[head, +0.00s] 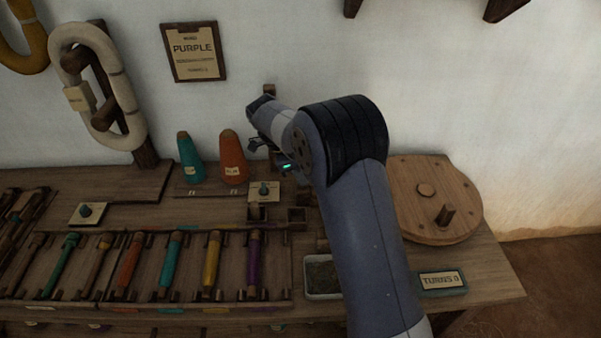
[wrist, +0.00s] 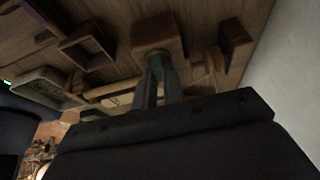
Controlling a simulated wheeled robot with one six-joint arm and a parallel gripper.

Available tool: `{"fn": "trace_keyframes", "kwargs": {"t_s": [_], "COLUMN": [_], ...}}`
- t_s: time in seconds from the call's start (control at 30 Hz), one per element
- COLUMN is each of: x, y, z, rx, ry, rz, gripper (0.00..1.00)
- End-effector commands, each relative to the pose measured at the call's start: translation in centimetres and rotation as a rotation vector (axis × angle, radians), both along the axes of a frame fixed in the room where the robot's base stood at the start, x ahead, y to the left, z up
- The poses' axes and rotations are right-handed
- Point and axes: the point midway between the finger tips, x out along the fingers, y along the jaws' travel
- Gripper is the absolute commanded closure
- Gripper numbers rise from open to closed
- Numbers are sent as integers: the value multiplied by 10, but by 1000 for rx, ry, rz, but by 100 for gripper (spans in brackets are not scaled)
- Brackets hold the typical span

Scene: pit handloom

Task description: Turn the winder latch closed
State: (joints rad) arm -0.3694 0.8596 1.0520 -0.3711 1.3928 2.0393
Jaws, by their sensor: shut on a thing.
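A round wooden disc (head: 408,185) with a peg handle (head: 445,214) lies right of my arm, apart from the gripper.
A teal cone (head: 190,160) and an orange cone (head: 232,160) stand left of the gripper. A small knob on a pale plate (head: 265,191) is below it. A rack of coloured bobbins (head: 130,262) fills the front left. A "TURNS 0" box (head: 442,282) is at the right.

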Motion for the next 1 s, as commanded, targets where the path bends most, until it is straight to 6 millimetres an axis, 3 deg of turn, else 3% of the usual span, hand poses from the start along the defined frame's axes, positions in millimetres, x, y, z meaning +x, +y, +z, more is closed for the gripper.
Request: {"fn": "trace_keyframes", "kwargs": {"t_s": [0.43, 0.47, 0.7, 1.0], "x": [0, 0, 0, 0], "y": [1, 1, 0, 1], "z": [0, 0, 0, 3], "rx": [2, 2, 1, 1], "ry": [-1, -1, -1, -2], "rz": [-10, -10, -9, -9], "gripper": [100, 89, 69, 68]}}
